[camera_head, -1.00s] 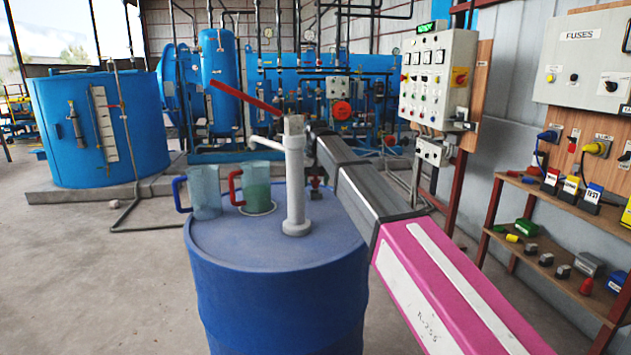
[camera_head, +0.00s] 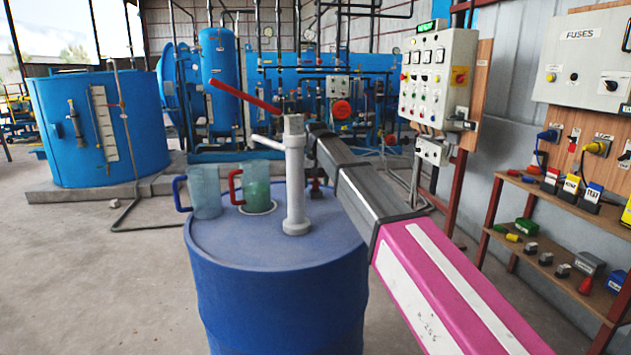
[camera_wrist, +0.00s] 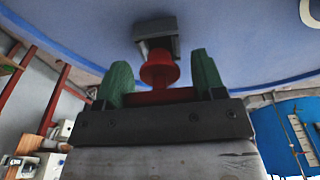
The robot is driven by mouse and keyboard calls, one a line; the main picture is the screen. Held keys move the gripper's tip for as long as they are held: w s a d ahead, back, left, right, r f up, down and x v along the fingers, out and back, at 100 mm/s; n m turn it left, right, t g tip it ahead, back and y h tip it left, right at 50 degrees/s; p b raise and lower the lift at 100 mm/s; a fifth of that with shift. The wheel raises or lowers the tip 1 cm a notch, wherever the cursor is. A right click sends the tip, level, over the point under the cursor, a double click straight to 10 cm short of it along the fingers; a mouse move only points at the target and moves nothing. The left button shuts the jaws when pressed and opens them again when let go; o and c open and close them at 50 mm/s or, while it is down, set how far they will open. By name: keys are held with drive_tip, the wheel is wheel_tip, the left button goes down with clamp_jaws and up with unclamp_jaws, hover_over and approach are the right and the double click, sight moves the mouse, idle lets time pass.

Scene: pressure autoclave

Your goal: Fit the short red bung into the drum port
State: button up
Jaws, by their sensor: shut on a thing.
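The blue drum (camera_head: 275,300) stands in front of me. A white hand pump (camera_head: 295,185) rises from its lid. My gripper (camera_wrist: 155,85) has green fingers on either side of the red bung (camera_wrist: 160,68) in the wrist view, and is shut on it. Past the bung, a grey block-like piece (camera_wrist: 154,27) shows against the drum's blue surface. I cannot tell whether the bung touches it. In the head view the gripper is just right of the pump, low over the lid, with red showing beneath it. I cannot make out an open port.
A blue-handled jug (camera_head: 205,192) and a green jug (camera_head: 256,185) stand on the lid, left of the pump. The pump's red lever (camera_head: 245,97) sticks out left. Shelves (camera_head: 545,260) and a control panel (camera_head: 438,80) stand to the right.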

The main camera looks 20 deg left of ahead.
sight(317, 183)
drive_tip(key=shift+f, duration=1.25)
drive_tip(key=o, duration=1)
drive_tip(key=r, duration=0.7)
drive_tip(key=s+r, duration=0.1)
drive_tip(key=r, duration=0.2)
drive_tip(key=shift+d+r, duration=0.3)
drive_tip(key=shift+r, duration=0.05)
drive_tip(key=shift+s+d, duration=0.1)
